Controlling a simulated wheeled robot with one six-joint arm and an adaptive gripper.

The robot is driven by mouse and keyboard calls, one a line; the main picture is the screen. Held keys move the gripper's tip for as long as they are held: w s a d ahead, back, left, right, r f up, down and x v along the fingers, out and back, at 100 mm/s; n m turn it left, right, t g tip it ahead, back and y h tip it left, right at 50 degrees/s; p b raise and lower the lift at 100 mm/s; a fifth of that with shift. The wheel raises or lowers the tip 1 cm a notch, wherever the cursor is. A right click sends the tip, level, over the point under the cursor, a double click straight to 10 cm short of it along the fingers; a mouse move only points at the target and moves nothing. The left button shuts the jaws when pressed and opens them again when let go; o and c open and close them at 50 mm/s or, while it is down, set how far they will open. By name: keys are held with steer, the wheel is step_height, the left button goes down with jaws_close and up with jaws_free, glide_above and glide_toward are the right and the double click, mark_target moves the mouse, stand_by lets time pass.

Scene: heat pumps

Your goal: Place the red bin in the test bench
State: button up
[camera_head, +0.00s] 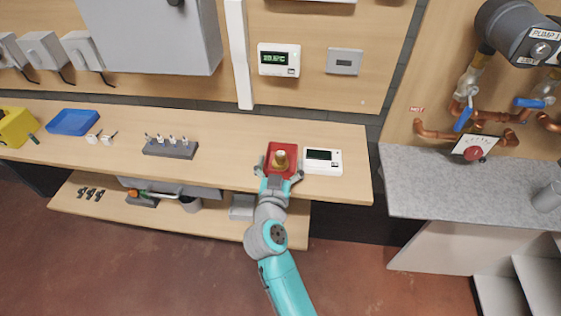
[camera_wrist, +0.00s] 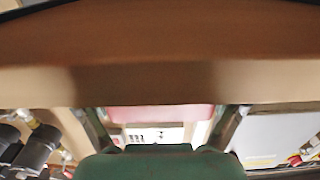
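The red bin (camera_head: 271,149) sits on the wooden workbench, near its front edge, with a brass-coloured fitting (camera_head: 280,158) inside. My gripper (camera_head: 278,174) reaches in from the front, its spread fingers at the left and right sides of the bin. In the wrist view, the bin (camera_wrist: 160,113) shows as a pinkish strip between the two fingers, with small gaps at both sides. A grey-topped bench (camera_head: 430,170) with pipework behind it stands at the right; I cannot tell from any marking that it is the test bench.
A white meter (camera_head: 323,161) lies just right of the bin. A grey holder with several small parts (camera_head: 170,149) and a blue tray (camera_head: 73,122) are to the left. A gap separates the wooden workbench (camera_head: 230,174) from the grey-topped one, whose front top is mostly clear.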

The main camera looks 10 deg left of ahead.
steer(key=shift+r, duration=0.1)
steer(key=shift+s+r, duration=0.1)
steer(key=s, duration=1.1)
steer(key=shift+s+a+r, duration=0.2)
steer(key=shift+s+r, duration=0.1)
steer(key=shift+s, duration=0.1)
